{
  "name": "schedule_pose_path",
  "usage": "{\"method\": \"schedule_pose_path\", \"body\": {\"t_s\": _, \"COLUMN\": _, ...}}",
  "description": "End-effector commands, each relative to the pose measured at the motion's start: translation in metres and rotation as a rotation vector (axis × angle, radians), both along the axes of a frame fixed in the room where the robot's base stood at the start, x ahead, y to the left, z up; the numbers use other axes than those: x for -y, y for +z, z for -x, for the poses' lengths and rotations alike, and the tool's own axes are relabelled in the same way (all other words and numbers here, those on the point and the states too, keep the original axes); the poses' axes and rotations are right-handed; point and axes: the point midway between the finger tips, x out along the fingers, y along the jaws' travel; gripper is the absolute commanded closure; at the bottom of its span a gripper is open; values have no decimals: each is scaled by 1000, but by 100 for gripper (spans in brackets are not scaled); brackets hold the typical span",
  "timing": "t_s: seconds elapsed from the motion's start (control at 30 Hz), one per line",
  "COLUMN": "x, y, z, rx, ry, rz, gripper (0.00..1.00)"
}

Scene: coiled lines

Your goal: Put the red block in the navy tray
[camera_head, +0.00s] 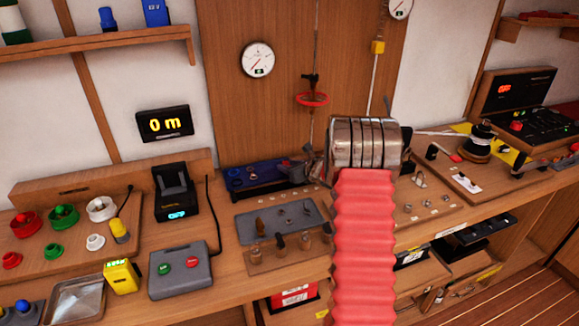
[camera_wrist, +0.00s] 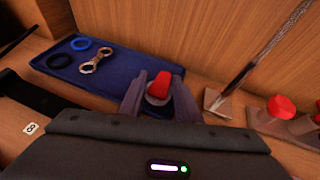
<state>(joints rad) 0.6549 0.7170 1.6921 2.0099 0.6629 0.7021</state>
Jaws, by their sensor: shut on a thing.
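The navy tray (camera_wrist: 105,75) lies on the wooden bench against the panel; it also shows in the head view (camera_head: 240,184), partly hidden by my arm. A blue ring (camera_wrist: 80,44), a black ring (camera_wrist: 57,62) and a metal double-ended piece (camera_wrist: 96,61) lie in it. My gripper (camera_wrist: 160,98) is shut on the red block (camera_wrist: 164,82), with a finger on either side, at the tray's right end. I cannot tell whether the block touches the tray floor. In the head view my gripper (camera_head: 305,168) is small and dark, and the block is not clearly seen.
A rod on a foot (camera_wrist: 220,102) stands right of the tray, and a red-knobbed object (camera_wrist: 281,106) lies beyond it. A grey plate with small parts (camera_head: 280,219) is in front of the tray. A red handwheel (camera_head: 311,99) hangs on the panel above.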

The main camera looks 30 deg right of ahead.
Motion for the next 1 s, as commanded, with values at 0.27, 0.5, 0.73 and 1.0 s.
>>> {"method": "schedule_pose_path", "body": {"t_s": 0.27, "x": 0, "y": -1, "z": 0, "rx": 0, "ry": 0, "rz": 0, "gripper": 53}}
{"method": "schedule_pose_path", "body": {"t_s": 0.5, "x": 0, "y": 0, "z": 0, "rx": 0, "ry": 0, "rz": 0, "gripper": 51}}
{"method": "schedule_pose_path", "body": {"t_s": 0.73, "x": 1, "y": 5, "z": 8, "rx": 1, "ry": -1, "rz": 0, "gripper": 51}}
{"method": "schedule_pose_path", "body": {"t_s": 1.0, "x": 1, "y": 20, "z": 40, "rx": 1, "ry": -2, "rz": 1, "gripper": 51}}
